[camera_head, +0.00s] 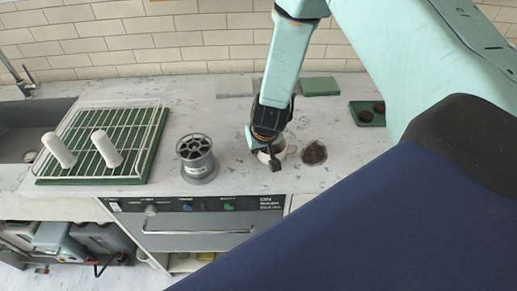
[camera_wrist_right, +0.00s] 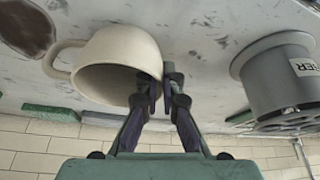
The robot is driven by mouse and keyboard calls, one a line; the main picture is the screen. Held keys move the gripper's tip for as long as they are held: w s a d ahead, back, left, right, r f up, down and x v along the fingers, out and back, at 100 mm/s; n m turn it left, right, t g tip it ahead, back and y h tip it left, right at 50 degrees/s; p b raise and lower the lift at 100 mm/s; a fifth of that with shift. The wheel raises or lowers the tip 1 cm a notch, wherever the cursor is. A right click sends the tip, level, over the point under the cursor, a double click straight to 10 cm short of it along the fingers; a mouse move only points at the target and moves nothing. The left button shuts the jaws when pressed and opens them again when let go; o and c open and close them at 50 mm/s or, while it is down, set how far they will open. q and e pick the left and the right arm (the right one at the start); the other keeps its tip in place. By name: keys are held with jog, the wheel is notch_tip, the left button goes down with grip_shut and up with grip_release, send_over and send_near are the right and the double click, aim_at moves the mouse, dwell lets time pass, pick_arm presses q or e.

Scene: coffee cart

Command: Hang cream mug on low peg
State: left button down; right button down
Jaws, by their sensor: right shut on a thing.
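The cream mug (camera_head: 281,152) is at the counter's middle under my right gripper (camera_head: 268,152), its handle to the right. In the right wrist view the mug (camera_wrist_right: 115,50) fills the upper left, its open mouth towards the camera. My right gripper (camera_wrist_right: 165,85) is shut on the mug's rim, one finger inside and one outside. I cannot tell whether the mug touches the counter. Two slanted white pegs (camera_head: 58,150) (camera_head: 107,149) stand on the wire rack (camera_head: 140,172) at the left, away from the gripper. I cannot tell which is the low one. My left gripper is out of view.
A grey cylinder with a perforated top (camera_head: 197,172) stands between rack and mug. A dark round patch (camera_head: 314,153) lies right of the mug. A green tray (camera_head: 367,113) and flat blocks (camera_head: 320,86) are farther back. A sink (camera_head: 20,130) is far left.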

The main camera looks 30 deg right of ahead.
jog(key=shift+a, duration=0.1)
jog(key=shift+a, duration=0.1)
jog(key=c, duration=2)
grip_release()
jog(key=shift+f, duration=0.15)
jog(key=o, duration=0.5)
